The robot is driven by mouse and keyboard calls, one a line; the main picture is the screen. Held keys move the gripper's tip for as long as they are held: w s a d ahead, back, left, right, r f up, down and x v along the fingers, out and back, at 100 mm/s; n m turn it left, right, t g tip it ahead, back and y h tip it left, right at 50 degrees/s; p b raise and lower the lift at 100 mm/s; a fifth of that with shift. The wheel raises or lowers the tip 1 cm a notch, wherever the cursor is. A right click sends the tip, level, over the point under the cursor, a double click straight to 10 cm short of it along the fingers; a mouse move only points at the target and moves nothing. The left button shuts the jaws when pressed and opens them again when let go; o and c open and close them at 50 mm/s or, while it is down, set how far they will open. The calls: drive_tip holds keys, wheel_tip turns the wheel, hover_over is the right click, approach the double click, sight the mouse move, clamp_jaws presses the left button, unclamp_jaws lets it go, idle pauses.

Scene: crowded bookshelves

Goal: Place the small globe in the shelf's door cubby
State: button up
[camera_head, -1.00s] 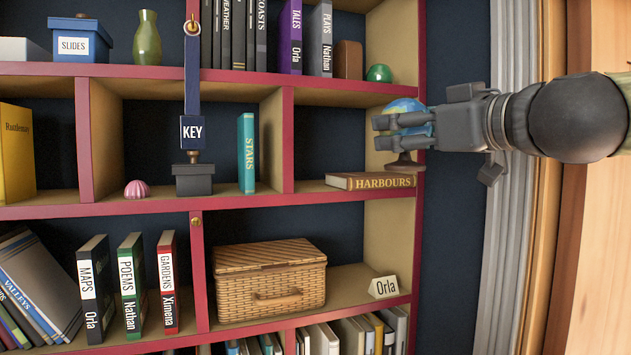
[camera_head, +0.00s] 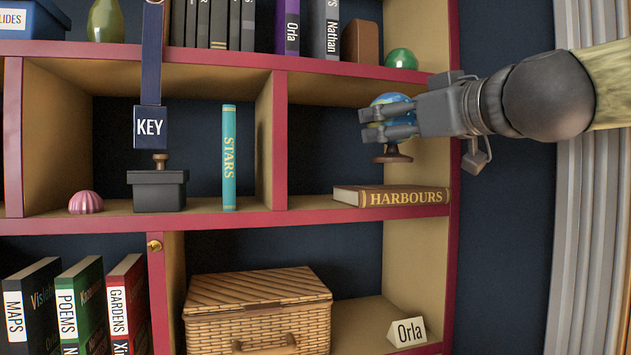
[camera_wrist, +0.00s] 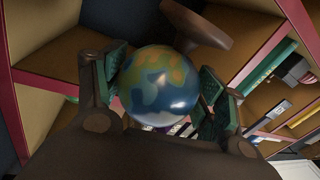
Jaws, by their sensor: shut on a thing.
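The small globe (camera_head: 392,99), blue with green and tan land on a brown round base (camera_head: 393,155), is held in my gripper (camera_head: 368,124) in the head view. The gripper's fingers are shut around the ball from the right. The globe is above the lying brown HARBOURS book (camera_head: 391,196), in front of or partly inside the right-hand middle cubby (camera_head: 418,165); its depth is unclear. In the wrist view the globe (camera_wrist: 158,85) sits between the finger pads, its base tilted toward the upper right. No hinged cubby door shows in view.
Left of that cubby, a divider separates a teal STARS book (camera_head: 229,158), a black box (camera_head: 157,190) and a hanging KEY tag (camera_head: 150,127). A wicker basket (camera_head: 260,310) and Orla card (camera_head: 407,331) are below.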

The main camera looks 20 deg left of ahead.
drive_tip(key=w+a, duration=0.1)
drive_tip(key=w+a+f+b, duration=0.1)
drive_tip(key=shift+w+a+f, duration=0.15)
drive_tip(key=shift+w, duration=0.25)
drive_tip(key=a+f+b, duration=0.1)
drive_tip(key=a, duration=0.2)
drive_tip(key=w+a+b, duration=0.1)
drive_tip(key=a, duration=0.3)
drive_tip(key=w+a+f+b, duration=0.1)
drive_tip(key=a, duration=0.3)
drive_tip(key=shift+w+a+f, duration=0.15)
drive_tip(key=shift+f, duration=0.2)
drive_tip(key=shift+a+f, duration=0.1)
drive_tip(key=shift+f, duration=0.95)
drive_tip(key=shift+f+p, duration=0.45)
drive_tip(key=shift+p, duration=0.2)
drive_tip(key=shift+w+f, duration=0.1)
drive_tip(key=shift+f, duration=0.05)
drive_tip(key=shift+s+a, duration=0.15)
drive_tip(key=shift+s, duration=0.05)
